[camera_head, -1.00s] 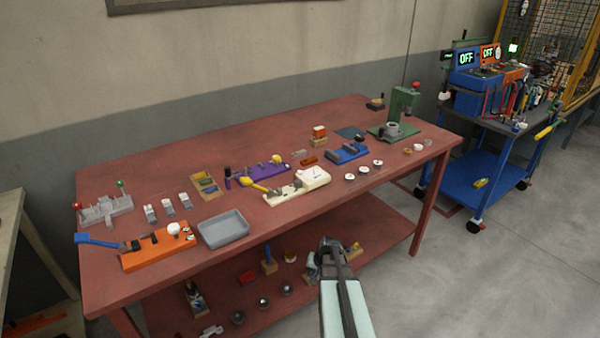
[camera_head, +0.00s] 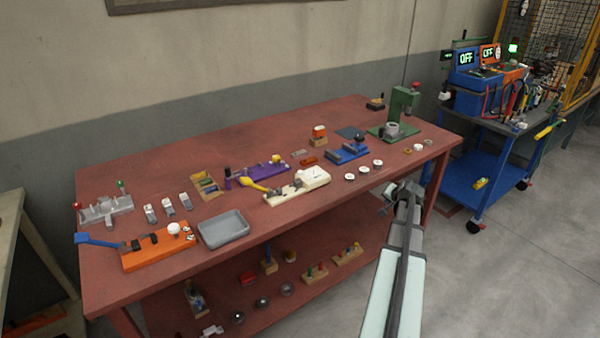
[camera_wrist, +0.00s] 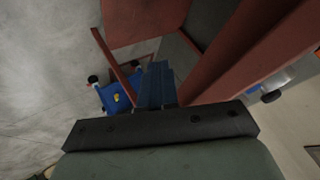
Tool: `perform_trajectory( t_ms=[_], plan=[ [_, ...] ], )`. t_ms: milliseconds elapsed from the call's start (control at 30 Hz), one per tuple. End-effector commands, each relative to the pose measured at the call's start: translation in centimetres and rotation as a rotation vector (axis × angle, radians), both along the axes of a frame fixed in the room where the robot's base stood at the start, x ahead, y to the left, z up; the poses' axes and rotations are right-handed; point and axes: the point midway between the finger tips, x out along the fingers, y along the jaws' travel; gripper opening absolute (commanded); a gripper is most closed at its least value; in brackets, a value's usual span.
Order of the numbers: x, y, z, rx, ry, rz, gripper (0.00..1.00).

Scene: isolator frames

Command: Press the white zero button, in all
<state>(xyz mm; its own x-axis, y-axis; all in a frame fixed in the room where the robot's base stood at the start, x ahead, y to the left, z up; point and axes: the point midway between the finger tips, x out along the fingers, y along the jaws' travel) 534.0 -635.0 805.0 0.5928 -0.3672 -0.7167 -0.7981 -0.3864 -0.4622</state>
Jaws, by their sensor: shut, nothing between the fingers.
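No button can be made out clearly as the white zero button. On the table, a cream-white device (camera_head: 312,181) has a pale dial plate at its right end. An orange device (camera_head: 160,251) carries a white rounded knob (camera_head: 174,228). On the cart at the right stand a blue instrument (camera_head: 466,79) and an orange one (camera_head: 497,75), both with displays reading OFF; their small controls are too small to read. My gripper (camera_wrist: 157,66) is shut and empty. In the head view it is in front of the table's right front edge, apart from all these devices.
The red table (camera_head: 130,180) holds several fixtures, a grey tray (camera_head: 224,236) and a green press (camera_head: 402,105). Its lower shelf holds small parts. The blue cart (camera_head: 487,168) stands right of the table, with open floor (camera_head: 520,270) in front.

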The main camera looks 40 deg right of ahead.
Motion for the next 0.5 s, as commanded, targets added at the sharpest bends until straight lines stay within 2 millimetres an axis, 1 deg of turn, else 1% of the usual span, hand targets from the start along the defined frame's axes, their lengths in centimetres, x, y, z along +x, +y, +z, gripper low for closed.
perform_trajectory(
  t_ms=[33,100,200,267,367,500],
  plan=[
    [-0.4,-1.4,1.6,-0.014,-0.020,-0.017,0.00],
    [-0.6,-2.5,3.5,-0.028,-0.040,-0.029,0.00],
    [0.4,-2.5,6.0,-0.036,-0.060,-0.013,0.00],
    [1.7,-1.7,7.3,-0.036,-0.067,0.010,0.00],
    [3.9,0.1,9.1,-0.030,-0.070,0.061,0.00],
    [7.2,3.3,11.4,-0.019,-0.068,0.142,0.00]
  ],
)
